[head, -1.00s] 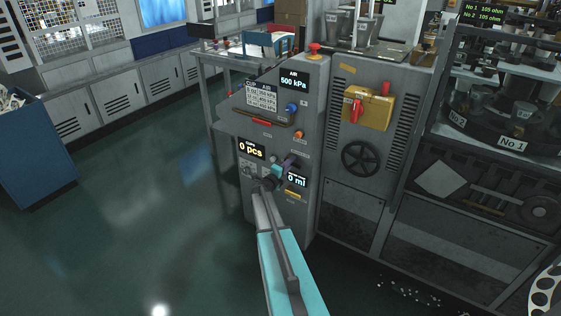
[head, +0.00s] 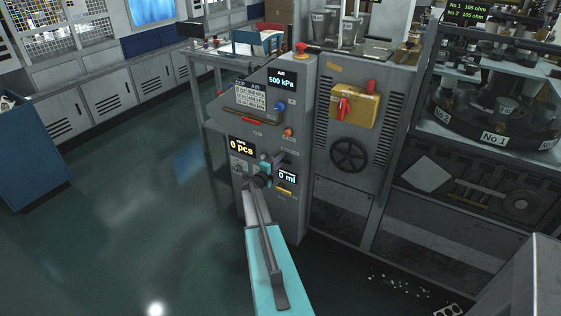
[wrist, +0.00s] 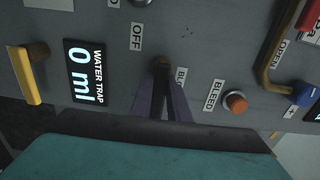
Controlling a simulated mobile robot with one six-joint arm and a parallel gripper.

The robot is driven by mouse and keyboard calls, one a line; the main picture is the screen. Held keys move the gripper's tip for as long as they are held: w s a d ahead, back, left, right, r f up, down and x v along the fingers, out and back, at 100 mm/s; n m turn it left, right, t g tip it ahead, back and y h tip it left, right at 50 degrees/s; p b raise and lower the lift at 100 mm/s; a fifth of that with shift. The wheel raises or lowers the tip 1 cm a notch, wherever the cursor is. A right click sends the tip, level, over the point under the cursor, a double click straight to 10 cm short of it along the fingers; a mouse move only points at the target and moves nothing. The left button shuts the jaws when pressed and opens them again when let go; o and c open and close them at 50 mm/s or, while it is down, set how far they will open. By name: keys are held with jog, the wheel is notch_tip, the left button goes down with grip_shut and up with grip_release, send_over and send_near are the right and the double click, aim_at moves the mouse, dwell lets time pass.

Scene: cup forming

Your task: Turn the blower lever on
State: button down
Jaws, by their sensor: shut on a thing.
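My gripper (wrist: 163,98) is at the front of the grey control cabinet, its two purple fingers closed around a dark lever (wrist: 160,66) on the panel. The lever is mostly hidden between the fingers. An OFF label (wrist: 137,37) sits beside it, and a label starting with "BLO" (wrist: 181,75) is partly covered by a finger. In the head view my gripper (head: 276,161) is against the panel, between the "0 pcs" and "0 ml" displays; the lever cannot be made out there.
A black handwheel (head: 349,155) is to the right. Open floor lies left.

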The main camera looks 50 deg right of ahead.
jog(key=c, duration=1.7)
grip_release()
jog(key=shift+w+a+r, duration=0.1)
jog(key=shift+w+r, duration=0.05)
jog(key=shift+w, duration=0.1)
jog(key=shift+s, duration=0.15)
jog(key=shift+a, duration=0.15)
jog(key=shift+s+a+b, duration=0.2)
jog(key=shift+a+b, duration=0.25)
jog(key=shift+a, duration=1.8)
jog(key=shift+s+a+b, duration=0.25)
jog(key=shift+a+b, duration=0.2)
jog(key=shift+a, duration=1.75)
jog(key=shift+s+a+b, duration=0.2)
jog(key=shift+a+b, duration=0.25)
jog(key=shift+a, duration=1.8)
